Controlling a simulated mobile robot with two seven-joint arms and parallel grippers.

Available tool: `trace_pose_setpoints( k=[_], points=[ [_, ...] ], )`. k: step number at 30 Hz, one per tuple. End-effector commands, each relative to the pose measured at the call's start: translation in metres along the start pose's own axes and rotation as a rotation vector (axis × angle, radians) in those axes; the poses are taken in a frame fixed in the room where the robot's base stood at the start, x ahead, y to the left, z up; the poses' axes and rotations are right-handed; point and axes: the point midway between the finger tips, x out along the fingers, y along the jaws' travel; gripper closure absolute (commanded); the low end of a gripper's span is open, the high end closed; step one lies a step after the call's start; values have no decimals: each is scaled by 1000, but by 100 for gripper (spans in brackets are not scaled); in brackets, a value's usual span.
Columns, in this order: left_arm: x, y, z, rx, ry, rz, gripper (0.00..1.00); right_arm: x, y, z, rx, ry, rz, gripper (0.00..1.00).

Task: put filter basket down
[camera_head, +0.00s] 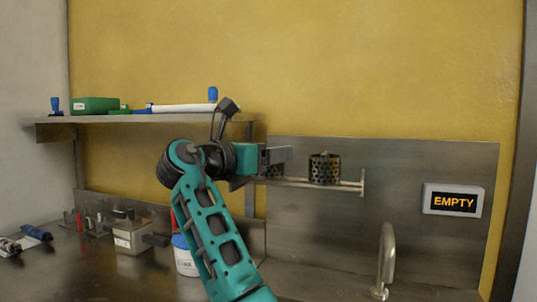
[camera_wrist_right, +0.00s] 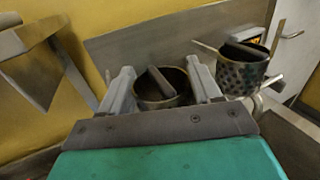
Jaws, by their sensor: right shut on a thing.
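My right gripper (camera_head: 277,155) is at the left part of a wall rail. It is shut on a dark metal filter basket (camera_head: 272,171), mostly hidden behind the gripper in the head view. In the right wrist view the held basket (camera_wrist_right: 162,88) sits between the two fingers, its round rim and a bar across it showing. Whether it touches the rail cannot be told. A second, perforated basket (camera_head: 324,169) is at the rail, right of my gripper; it also shows at the right of the wrist view (camera_wrist_right: 242,72). My left gripper is not in view.
The metal rail (camera_head: 345,185) runs along the steel back panel (camera_head: 410,165). A shelf (camera_head: 150,117) with a green box (camera_head: 95,105) is at the left. A tap (camera_head: 386,262) and an "EMPTY" sign (camera_head: 453,201) are at the right. A white tub (camera_head: 186,262) stands below my arm.

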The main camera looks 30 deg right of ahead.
Motion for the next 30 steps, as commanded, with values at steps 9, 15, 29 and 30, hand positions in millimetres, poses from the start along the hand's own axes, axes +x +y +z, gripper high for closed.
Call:
trace_pose_setpoints(
  k=[9, 15, 29, 30],
  points=[
    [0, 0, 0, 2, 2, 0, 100, 0, 0, -2, -1, 1, 0, 29],
    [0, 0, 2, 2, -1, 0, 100, 0, 0, -2, -1, 1, 0, 12],
    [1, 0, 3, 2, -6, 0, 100, -26, 1, 0, -1, 2, 4, 12],
    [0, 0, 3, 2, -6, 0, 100, -35, 1, 1, -1, 1, 4, 12]
  ],
)
